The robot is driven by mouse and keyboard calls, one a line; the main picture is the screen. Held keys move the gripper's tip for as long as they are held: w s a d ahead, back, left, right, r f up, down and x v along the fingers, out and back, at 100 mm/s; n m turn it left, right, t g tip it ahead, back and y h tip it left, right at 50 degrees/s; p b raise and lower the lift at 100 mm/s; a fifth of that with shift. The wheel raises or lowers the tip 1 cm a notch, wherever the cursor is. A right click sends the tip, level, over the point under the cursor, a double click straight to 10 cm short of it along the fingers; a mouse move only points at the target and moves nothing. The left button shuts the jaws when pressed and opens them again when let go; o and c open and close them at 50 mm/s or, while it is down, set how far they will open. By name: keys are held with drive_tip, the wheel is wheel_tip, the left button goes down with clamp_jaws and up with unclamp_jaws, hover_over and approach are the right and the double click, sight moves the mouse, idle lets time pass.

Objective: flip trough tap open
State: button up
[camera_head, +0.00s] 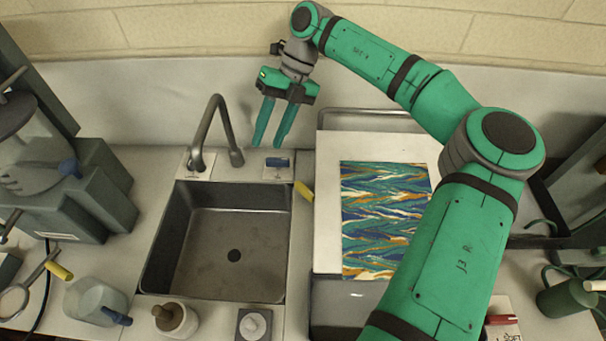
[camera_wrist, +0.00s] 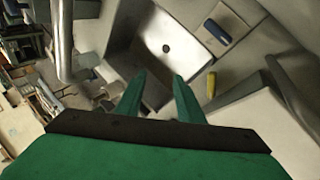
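A blue lever (camera_head: 277,162) lies on a small pale plate behind the sink, right of the faucet. A yellow handle (camera_head: 303,190) sticks out between the sink and the trough (camera_head: 345,298). I cannot tell from labels which one is the trough tap. My gripper (camera_head: 268,143) is open and empty, pointing down above the back of the counter near the blue lever, apart from it. In the wrist view, my gripper's fingers (camera_wrist: 158,82) are spread over the sink; the blue lever (camera_wrist: 218,32) and yellow handle (camera_wrist: 211,85) are to their right.
A metal sink (camera_head: 222,240) with a bent grey faucet (camera_head: 212,125) stands left of the trough. A pale board with a marbled sheet (camera_head: 385,215) covers much of the trough, under my arm.

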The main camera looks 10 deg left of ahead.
sight(298, 180)
drive_tip(key=d+f+n+h, duration=0.1)
drive_tip(key=f+h, duration=0.1)
drive_tip(key=f, duration=0.3)
drive_tip(key=d+f+n+t+h, duration=0.1)
drive_tip(key=d+f+h, duration=0.1)
drive_tip(key=f, duration=0.3)
drive_tip(key=w+d+f+n+t+h, duration=0.1)
drive_tip(key=d+f+h, duration=0.1)
drive_tip(key=f, duration=0.3)
drive_tip(key=shift+d+f+n+h, duration=0.15)
drive_tip(key=shift+d+n+h, duration=0.15)
drive_tip(key=shift+h, duration=0.4)
drive_tip(key=shift+d+f, duration=0.25)
drive_tip(key=shift+f, duration=0.25)
drive_tip(key=shift+s+a+t, duration=0.1)
drive_tip(key=shift+a+t, duration=0.15)
drive_tip(key=shift+t, duration=0.05)
drive_tip(key=shift+c, duration=1.2)
drive_tip(key=c, duration=0.6)
clamp_jaws()
